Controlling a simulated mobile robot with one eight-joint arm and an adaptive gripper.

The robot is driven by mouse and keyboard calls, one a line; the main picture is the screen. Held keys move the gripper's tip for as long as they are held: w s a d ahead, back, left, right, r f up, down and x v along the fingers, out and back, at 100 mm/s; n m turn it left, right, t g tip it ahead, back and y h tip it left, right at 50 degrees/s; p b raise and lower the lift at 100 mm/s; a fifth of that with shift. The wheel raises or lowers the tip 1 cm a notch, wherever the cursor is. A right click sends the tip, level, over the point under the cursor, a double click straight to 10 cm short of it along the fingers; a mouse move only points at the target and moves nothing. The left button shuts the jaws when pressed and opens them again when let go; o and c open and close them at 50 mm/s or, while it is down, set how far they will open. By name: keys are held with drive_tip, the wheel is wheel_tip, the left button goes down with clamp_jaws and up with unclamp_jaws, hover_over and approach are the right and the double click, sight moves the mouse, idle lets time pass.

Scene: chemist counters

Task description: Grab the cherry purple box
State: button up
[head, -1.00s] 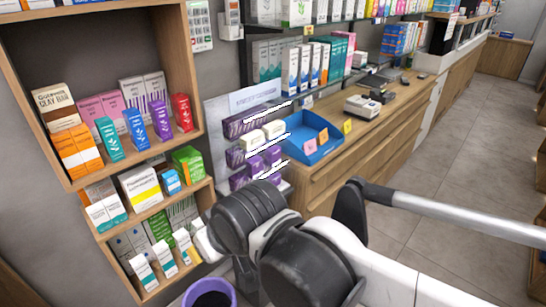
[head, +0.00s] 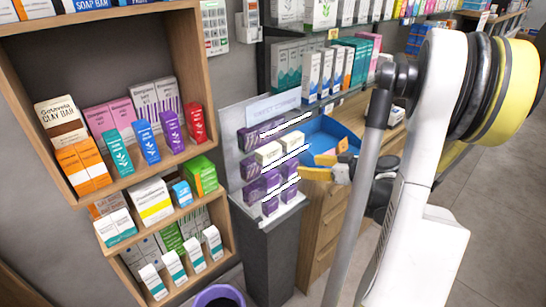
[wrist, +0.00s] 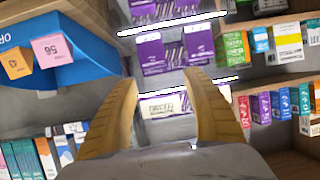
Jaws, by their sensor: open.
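Several purple boxes stand on the tiered display stand (head: 280,221); I cannot read which is cherry. Dark purple boxes (head: 249,139) fill its top tier, and brighter purple boxes (head: 271,180) stand on lower tiers below cream boxes (head: 268,153). The wrist view, turned over, shows two purple boxes (wrist: 150,54) and (wrist: 198,42) just beyond my gripper (wrist: 161,82). Its yellow fingers are spread apart with nothing held. In the head view my gripper (head: 326,166) is right of the stand, partly hidden by my arm.
A wooden shelf unit (head: 201,70) with coloured boxes, including another purple box (head: 171,131), stands left of the stand. A blue tray (head: 322,132) sits on the counter to the right; it is close to my gripper in the wrist view (wrist: 88,70). A purple bin (head: 219,296) is below.

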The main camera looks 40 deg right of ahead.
sight(294, 163)
drive_tip(key=b+x, duration=0.1)
drive_tip(key=x, duration=0.2)
drive_tip(key=b+x, duration=0.1)
drive_tip(key=x, duration=0.3)
drive_tip(key=d+b+x, duration=0.1)
drive_tip(key=x, duration=0.2)
drive_tip(key=shift+w+f, duration=0.25)
drive_tip(key=shift+r, duration=0.1)
drive_tip(key=c, duration=0.8)
